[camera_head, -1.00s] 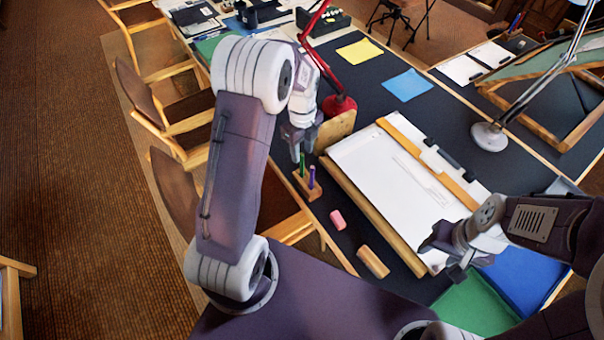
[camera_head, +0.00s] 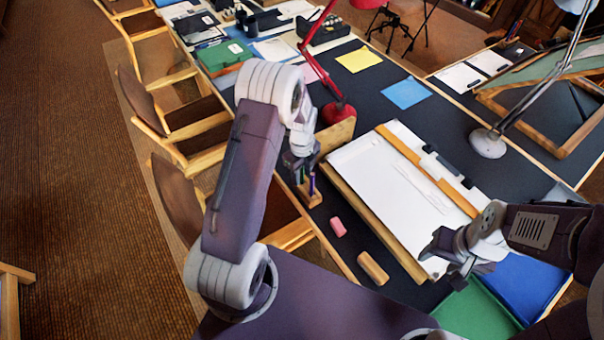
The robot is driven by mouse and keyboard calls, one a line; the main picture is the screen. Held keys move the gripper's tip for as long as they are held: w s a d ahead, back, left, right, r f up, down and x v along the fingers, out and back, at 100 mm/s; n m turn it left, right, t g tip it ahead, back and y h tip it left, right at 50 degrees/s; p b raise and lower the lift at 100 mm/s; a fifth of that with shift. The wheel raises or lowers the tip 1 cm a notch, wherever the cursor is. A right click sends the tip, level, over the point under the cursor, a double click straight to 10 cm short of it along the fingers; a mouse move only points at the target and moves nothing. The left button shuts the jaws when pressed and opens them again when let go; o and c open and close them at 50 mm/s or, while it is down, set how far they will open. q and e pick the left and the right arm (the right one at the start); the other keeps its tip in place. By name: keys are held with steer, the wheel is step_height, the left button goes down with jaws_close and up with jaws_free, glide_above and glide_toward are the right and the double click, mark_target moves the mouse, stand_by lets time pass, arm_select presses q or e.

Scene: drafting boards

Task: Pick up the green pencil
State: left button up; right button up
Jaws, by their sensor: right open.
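A small wooden pencil holder (camera_head: 312,198) stands near the left edge of the dark tabletop. A purple pencil (camera_head: 312,184) stands upright in it. My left gripper (camera_head: 299,176) is lowered over the holder, its fingers at the pencils. The green pencil is mostly hidden by these fingers, and I cannot tell whether they are closed on it. My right gripper (camera_head: 450,268) is open and empty, over the lower right part of the drawing board (camera_head: 375,170).
A pink eraser (camera_head: 338,226) and a wooden block (camera_head: 373,268) lie in front of the holder. A red lamp (camera_head: 338,113) stands behind it. Green (camera_head: 475,308) and blue (camera_head: 525,282) trays lie at front right. Chairs line the left edge.

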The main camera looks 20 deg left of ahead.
arm_select(q)
jaws_close()
step_height(320, 180, up, 10)
steer(key=shift+r, duration=0.1)
stand_by(2.0)
